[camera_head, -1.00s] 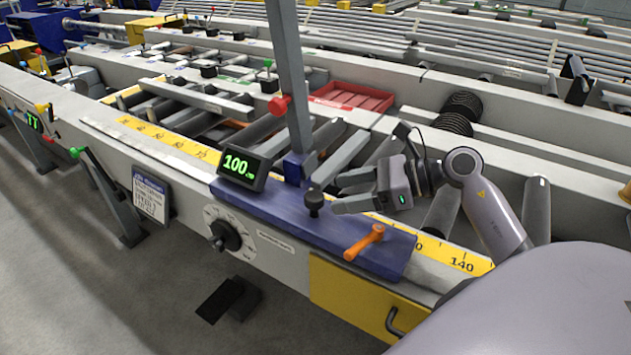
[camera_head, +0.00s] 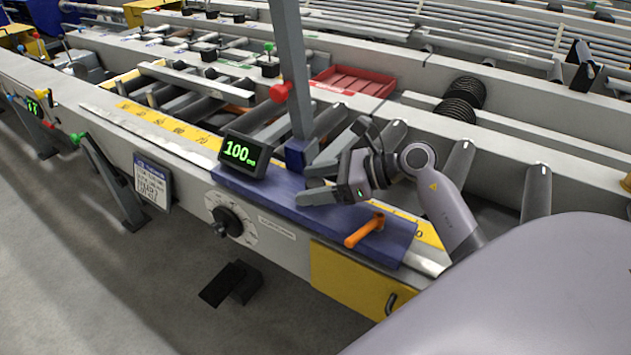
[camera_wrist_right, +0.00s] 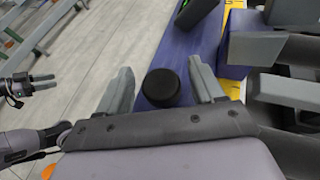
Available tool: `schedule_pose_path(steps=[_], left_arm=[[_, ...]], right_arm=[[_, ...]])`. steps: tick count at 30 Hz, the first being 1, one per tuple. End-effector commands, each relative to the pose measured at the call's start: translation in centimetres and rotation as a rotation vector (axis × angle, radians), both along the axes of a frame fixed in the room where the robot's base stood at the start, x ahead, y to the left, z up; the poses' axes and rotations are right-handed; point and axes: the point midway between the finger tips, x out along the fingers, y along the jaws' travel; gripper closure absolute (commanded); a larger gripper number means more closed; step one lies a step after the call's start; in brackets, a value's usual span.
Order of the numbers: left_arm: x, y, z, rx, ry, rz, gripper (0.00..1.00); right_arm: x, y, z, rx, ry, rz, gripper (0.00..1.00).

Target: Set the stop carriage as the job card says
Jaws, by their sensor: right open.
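The blue stop carriage (camera_head: 270,198) sits across the near rail, with a green display (camera_head: 241,151) reading 100, an upright grey post (camera_head: 291,70) and an orange lever (camera_head: 365,230). My right gripper (camera_head: 310,183) is open, low over the carriage beside the post. In the right wrist view a round black knob (camera_wrist_right: 163,88) lies between its two fingers, with gaps at both sides. In the head view the gripper hides this knob. The job card (camera_head: 153,184) hangs on the rail's front; its text is too small to read. My left gripper (camera_wrist_right: 38,84) appears open, away from the carriage.
A yellow scale (camera_head: 170,122) runs along the rail under the carriage. A dial (camera_head: 229,220) and a yellow panel (camera_head: 350,283) are on the front face. A red tray (camera_head: 352,81) lies beyond the post. Rollers lie behind the carriage.

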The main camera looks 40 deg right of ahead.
Motion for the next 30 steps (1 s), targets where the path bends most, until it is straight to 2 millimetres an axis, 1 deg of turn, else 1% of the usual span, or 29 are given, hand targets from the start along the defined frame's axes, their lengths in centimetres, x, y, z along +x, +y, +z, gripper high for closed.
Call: schedule_pose_path(steps=[1,2,3,5,6,7,8,11,14,24,30], left_arm=[[0.0,0.0,0.0,0.0,0.0,0.0,0.58],[0.0,0.0,0.0,-0.001,0.0,-0.001,0.58],[0.0,0.0,0.0,-0.001,0.0,-0.001,0.58],[0.0,-0.1,0.1,-0.002,-0.001,0.0,0.58],[0.0,-0.1,0.1,-0.002,-0.001,0.0,0.58],[0.0,-0.1,0.1,-0.002,-0.001,-0.001,0.58],[0.0,-0.1,0.1,-0.002,-0.001,-0.001,0.58],[0.1,-0.1,0.1,-0.003,-0.002,-0.002,0.58],[0.1,-0.2,0.0,-0.004,-0.002,-0.001,0.58],[0.2,-0.4,-0.7,-0.012,0.0,-0.002,0.58],[0.3,-0.7,-1.1,-0.018,0.002,-0.004,0.58]], right_arm=[[0.0,0.0,0.0,0.0,0.0,0.0,0.33],[0.0,0.0,0.0,0.0,0.0,0.0,0.43],[0.0,0.0,0.0,0.0,0.0,0.0,0.56],[0.0,0.0,0.0,0.0,0.0,0.0,0.75],[0.0,0.0,0.0,0.0,0.0,0.0,0.88],[0.0,0.0,0.0,0.0,0.0,0.0,0.98],[0.0,0.0,0.0,0.0,0.0,0.0,1.0],[-0.2,-0.1,0.0,0.0,0.001,0.0,1.0],[-0.9,-0.5,-0.2,-0.002,0.003,-0.001,1.0],[-6.0,-2.6,-0.4,0.001,0.006,-0.004,1.0],[-8.4,-3.6,-0.3,0.0,0.004,-0.002,1.0]])
